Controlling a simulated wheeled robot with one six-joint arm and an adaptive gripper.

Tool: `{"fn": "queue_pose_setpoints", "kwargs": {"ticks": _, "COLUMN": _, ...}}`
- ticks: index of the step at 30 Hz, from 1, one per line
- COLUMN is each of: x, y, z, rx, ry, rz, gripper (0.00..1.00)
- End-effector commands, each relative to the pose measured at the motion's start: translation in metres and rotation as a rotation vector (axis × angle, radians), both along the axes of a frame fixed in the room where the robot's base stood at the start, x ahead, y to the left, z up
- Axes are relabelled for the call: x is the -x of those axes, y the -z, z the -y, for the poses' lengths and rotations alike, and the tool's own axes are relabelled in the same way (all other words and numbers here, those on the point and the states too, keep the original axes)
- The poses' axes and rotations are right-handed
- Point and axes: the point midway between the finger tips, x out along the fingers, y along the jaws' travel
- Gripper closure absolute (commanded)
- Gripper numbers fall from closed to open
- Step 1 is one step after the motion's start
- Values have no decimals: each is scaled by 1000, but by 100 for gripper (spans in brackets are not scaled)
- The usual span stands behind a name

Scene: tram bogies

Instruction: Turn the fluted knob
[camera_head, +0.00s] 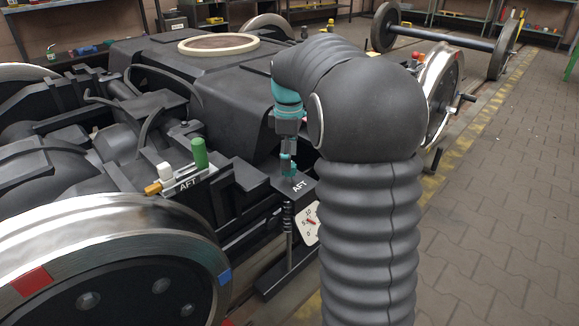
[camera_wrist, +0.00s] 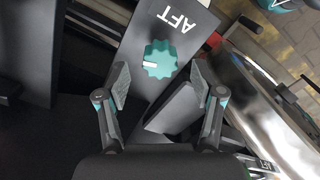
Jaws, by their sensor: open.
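The fluted knob (camera_wrist: 160,60) is teal with a scalloped rim and a white pointer mark. It sits on a dark plate (camera_wrist: 187,17) lettered AFT. In the wrist view the white mark points left. My gripper (camera_wrist: 158,82) is open, with one grey-padded finger on each side of the knob's lower edge and a gap to both. In the head view my gripper (camera_head: 287,160) points down over the AFT plate (camera_head: 297,184). The knob is hard to tell from the teal gripper parts there.
A dial with a red needle (camera_head: 307,223) hangs below the plate. A large wheel (camera_head: 110,260) fills the lower left. Paved floor lies free at right.

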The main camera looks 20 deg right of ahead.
Motion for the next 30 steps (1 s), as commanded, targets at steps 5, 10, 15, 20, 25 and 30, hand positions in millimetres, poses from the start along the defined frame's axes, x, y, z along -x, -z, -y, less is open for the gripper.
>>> {"fn": "queue_pose_setpoints", "kwargs": {"ticks": 5, "x": 0, "y": 19, "z": 0, "rx": 0, "ry": 0, "rz": 0, "gripper": 33}}
{"fn": "queue_pose_setpoints", "kwargs": {"ticks": 10, "x": 0, "y": 24, "z": 0, "rx": 0, "ry": 0, "rz": 0, "gripper": 33}}
{"fn": "queue_pose_setpoints", "kwargs": {"ticks": 15, "x": 0, "y": 24, "z": 0, "rx": 0, "ry": -1, "rz": 0, "gripper": 33}}
{"fn": "queue_pose_setpoints", "kwargs": {"ticks": 20, "x": 0, "y": 24, "z": 0, "rx": 0, "ry": -1, "rz": 0, "gripper": 58}}
{"fn": "queue_pose_setpoints", "kwargs": {"ticks": 25, "x": 0, "y": 24, "z": 0, "rx": 1, "ry": 0, "rz": 1, "gripper": 93}}
{"fn": "queue_pose_setpoints", "kwargs": {"ticks": 30, "x": 0, "y": 24, "z": 0, "rx": 1, "ry": 6, "rz": 1, "gripper": 93}}
